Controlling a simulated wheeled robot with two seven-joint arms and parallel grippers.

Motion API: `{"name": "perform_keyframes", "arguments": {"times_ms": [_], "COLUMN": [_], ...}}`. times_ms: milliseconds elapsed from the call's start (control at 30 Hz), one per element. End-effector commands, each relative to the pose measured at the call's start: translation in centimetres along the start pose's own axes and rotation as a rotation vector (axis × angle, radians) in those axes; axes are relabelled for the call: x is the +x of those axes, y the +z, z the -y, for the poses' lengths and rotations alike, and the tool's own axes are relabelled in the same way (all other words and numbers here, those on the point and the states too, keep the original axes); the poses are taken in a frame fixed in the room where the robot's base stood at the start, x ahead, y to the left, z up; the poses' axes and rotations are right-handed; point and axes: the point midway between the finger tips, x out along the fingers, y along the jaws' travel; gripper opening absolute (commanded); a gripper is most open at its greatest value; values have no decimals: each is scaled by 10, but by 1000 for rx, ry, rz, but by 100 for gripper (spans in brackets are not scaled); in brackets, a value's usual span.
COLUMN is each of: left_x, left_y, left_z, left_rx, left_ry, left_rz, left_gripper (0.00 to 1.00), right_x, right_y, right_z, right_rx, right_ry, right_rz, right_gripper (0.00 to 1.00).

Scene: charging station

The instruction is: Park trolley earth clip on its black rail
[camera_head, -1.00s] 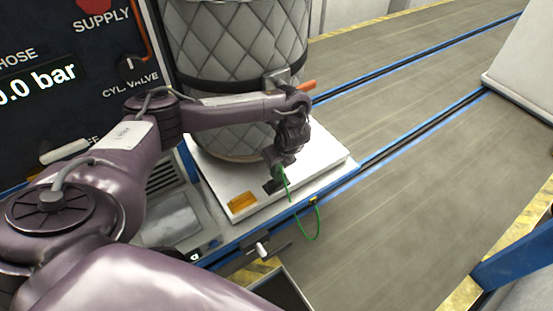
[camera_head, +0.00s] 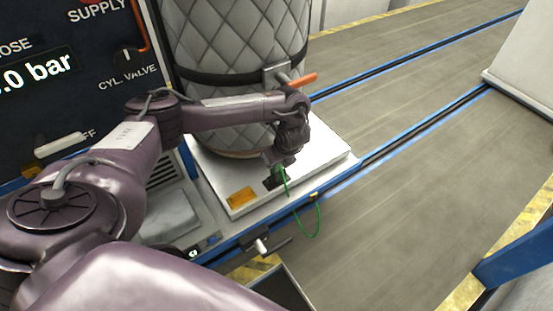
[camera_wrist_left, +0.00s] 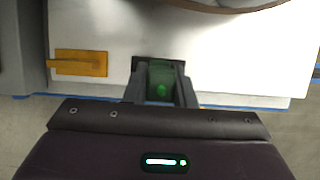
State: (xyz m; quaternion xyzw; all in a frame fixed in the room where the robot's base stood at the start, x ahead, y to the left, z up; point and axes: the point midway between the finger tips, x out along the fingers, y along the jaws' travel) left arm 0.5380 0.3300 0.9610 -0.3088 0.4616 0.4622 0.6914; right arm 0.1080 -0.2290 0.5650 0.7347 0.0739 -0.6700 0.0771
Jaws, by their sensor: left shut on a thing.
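My left gripper (camera_head: 278,178) is at the front edge of the white trolley deck (camera_head: 325,152), below the quilted vessel. It is shut on the green earth clip, which shows between the two fingers in the left wrist view (camera_wrist_left: 163,86). A thin green cable (camera_head: 317,222) hangs in a loop from the clip to the deck's front edge. A black patch on the deck, perhaps the black rail (camera_wrist_left: 139,62), shows just behind the fingers. The fingers hide part of it, and I cannot tell whether the clip touches it. My right gripper is not in view.
The quilted vessel (camera_head: 235,45) stands on the deck, with an orange-handled valve (camera_head: 300,80) above my wrist. A control panel (camera_head: 70,100) stands at the left. The floor (camera_head: 400,200) to the right is clear.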

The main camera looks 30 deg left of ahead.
Motion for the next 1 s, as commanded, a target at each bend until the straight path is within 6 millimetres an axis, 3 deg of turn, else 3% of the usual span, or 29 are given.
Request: {"name": "perform_keyframes", "arguments": {"times_ms": [433,467,633,1000], "left_x": [11,10,10,2], "left_y": [-5,-4,-4,-4], "left_z": [0,0,0,1], "left_rx": [0,-1,0,1], "left_ry": [1,0,0,-2], "left_rz": [0,0,0,-1], "left_gripper": [0,27,49,49], "right_x": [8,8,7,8], "right_y": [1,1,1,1], "right_z": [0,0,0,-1], "right_rx": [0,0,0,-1], "right_ry": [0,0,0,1], "right_rz": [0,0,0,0], "right_gripper": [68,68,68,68]}}
